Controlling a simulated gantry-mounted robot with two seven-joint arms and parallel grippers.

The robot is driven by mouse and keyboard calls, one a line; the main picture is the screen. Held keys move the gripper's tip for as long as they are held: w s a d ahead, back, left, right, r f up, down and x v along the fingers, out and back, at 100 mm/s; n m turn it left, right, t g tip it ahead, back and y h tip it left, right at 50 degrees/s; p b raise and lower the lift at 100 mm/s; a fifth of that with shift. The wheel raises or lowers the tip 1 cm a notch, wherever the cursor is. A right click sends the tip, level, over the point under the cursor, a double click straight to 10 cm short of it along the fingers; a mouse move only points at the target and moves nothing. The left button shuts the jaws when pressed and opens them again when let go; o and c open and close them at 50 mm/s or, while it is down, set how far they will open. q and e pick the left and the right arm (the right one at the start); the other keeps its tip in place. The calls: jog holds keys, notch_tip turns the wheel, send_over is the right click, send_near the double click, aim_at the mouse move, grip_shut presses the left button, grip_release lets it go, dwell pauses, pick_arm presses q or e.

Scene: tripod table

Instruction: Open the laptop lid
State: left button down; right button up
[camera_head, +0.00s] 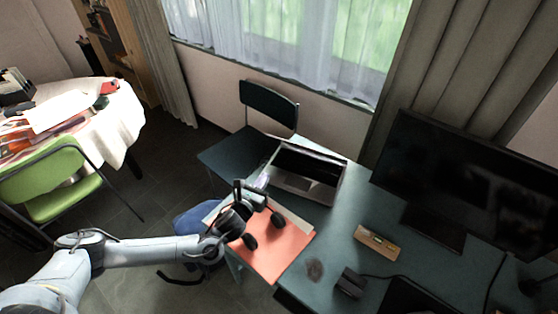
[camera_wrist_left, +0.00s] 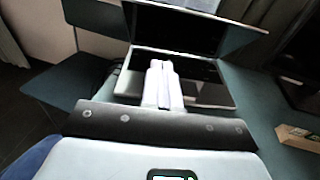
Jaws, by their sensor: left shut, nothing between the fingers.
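The laptop (camera_head: 326,193) stands on the dark green desk, with a silver base and a dark screen. Its lid (camera_head: 311,160) is raised at the back of the base, and the dark screen faces my side. In the left wrist view the lid (camera_wrist_left: 178,30) stands beyond my fingers, with the base (camera_wrist_left: 207,93) below it. My left gripper (camera_head: 263,181) is shut and empty at the left front side of the laptop. In the wrist view its fingers (camera_wrist_left: 161,66) overlap the base and point towards the lid; I cannot tell whether they touch. My right gripper is not in view.
A red folder (camera_head: 283,255) lies under my left wrist. A wooden-coloured block (camera_head: 378,242) and a large monitor (camera_head: 470,170) are to the right. A chair (camera_head: 268,107) stands behind the desk. The desk between laptop and block is clear.

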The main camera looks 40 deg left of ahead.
pick_arm(q)
jog(key=w+a+r+b, duration=0.2)
jog(key=w+a+b, duration=0.1)
jog(key=w, duration=1)
jog(key=shift+w+a, duration=0.15)
jog(key=shift+w, duration=0.2)
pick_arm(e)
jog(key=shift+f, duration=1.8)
